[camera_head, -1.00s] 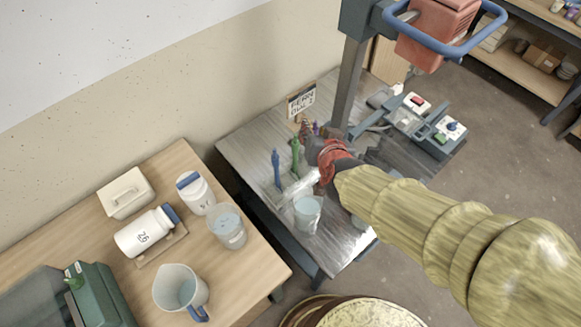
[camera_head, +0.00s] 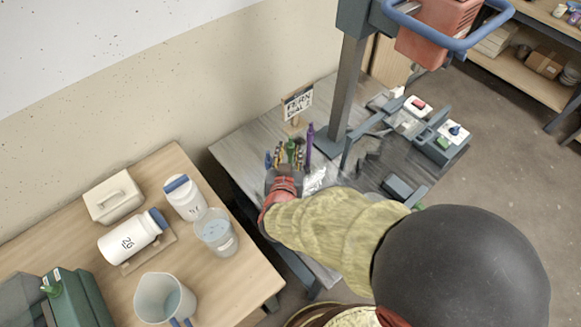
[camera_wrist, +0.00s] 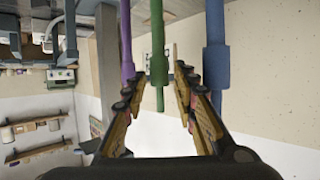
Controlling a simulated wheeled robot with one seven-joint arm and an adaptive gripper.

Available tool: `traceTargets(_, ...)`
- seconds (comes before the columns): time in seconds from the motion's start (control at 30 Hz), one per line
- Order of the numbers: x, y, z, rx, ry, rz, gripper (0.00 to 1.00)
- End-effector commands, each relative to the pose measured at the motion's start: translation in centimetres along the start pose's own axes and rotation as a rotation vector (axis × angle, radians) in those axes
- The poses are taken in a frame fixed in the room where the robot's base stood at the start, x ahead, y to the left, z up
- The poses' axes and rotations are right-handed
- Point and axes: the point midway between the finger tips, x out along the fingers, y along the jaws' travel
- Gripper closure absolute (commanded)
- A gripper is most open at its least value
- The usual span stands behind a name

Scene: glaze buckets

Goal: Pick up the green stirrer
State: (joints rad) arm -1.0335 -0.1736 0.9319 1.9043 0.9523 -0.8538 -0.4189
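The green stirrer (camera_head: 291,149) stands upright on the grey metal table, between a blue stirrer (camera_head: 268,160) on its left and a taller purple stirrer (camera_head: 309,142) on its right. In the wrist view the green stirrer (camera_wrist: 159,60) hangs between my open fingers, with the purple stirrer (camera_wrist: 128,45) left and the blue stirrer (camera_wrist: 215,60) right, outside them. My gripper (camera_wrist: 164,78) is open, with visible gaps to the green stirrer. In the head view my gripper (camera_head: 285,158) is at the stirrers, and my arm hides their lower parts.
A small sign (camera_head: 298,104) stands behind the stirrers, and a grey post (camera_head: 349,85) rises to their right. The wooden table (camera_head: 235,285) at left holds white jars, clear containers and a pitcher (camera_head: 164,298). Switch boxes (camera_head: 418,106) stand at the right.

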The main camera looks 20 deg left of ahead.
Motion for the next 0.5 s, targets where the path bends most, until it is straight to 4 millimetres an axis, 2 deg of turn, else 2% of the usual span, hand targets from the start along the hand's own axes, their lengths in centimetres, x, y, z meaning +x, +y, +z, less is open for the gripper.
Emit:
traceTargets(0.03,1.0,0.2,0.3,0.002,0.0,0.002,0.72)
traceTargets(0.2,2.8,0.1,0.2,0.001,-0.001,0.001,0.72)
traceTargets(0.5,3.1,0.1,0.0,0.0,-0.001,-0.002,0.72)
